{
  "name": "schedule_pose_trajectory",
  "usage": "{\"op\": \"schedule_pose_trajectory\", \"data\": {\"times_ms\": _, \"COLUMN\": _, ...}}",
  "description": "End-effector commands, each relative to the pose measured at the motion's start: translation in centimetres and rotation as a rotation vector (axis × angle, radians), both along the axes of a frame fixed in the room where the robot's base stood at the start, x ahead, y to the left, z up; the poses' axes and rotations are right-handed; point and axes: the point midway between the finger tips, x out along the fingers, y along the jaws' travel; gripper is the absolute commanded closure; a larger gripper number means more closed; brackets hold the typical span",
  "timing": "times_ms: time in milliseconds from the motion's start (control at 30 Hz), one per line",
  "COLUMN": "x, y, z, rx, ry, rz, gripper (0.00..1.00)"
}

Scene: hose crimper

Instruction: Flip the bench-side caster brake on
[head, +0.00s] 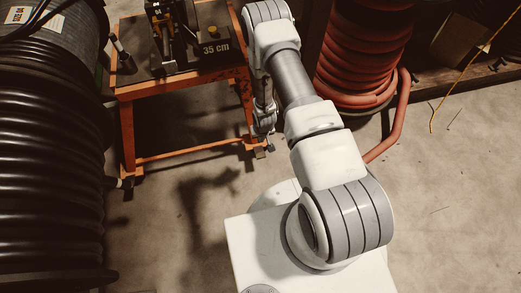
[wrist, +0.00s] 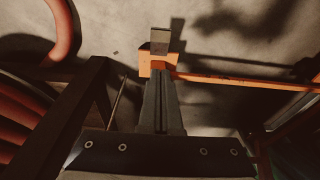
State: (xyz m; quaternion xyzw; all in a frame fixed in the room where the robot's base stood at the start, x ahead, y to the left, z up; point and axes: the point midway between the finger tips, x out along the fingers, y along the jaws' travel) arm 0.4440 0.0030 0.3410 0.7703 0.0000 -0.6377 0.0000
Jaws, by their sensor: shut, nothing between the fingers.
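The orange-framed bench (head: 190,85) stands at upper left in the head view. At the foot of its near right leg is a small brownish tab (head: 259,153), perhaps the caster brake; its on or off position cannot be told. My gripper (head: 268,146) points down beside that foot. In the wrist view my gripper (wrist: 158,80) is shut and empty, its fingers reaching toward an orange bracket (wrist: 146,66) with a flat grey-brown tab (wrist: 160,41) beyond it. The fingertips overlap the bracket in the picture; whether they touch it cannot be told. The caster wheel is hidden.
A reel of black hose (head: 50,170) stands at left. A coil of red hose (head: 360,60) stands right of my arm, with a loose end down to the floor. A dark post (wrist: 68,115) is left of my gripper.

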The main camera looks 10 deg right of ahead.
Motion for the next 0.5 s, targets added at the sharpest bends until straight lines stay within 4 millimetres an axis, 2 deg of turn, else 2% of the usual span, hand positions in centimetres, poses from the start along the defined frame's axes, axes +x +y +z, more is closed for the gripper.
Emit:
{"op": "schedule_pose_trajectory", "data": {"times_ms": 167, "x": 0.3, "y": 0.0, "z": -2.1, "rx": 0.000, "ry": 0.002, "rz": 0.000, "gripper": 1.00}}
{"op": "schedule_pose_trajectory", "data": {"times_ms": 500, "x": 1.6, "y": 0.0, "z": -9.4, "rx": 0.000, "ry": 0.002, "rz": -0.001, "gripper": 1.00}}
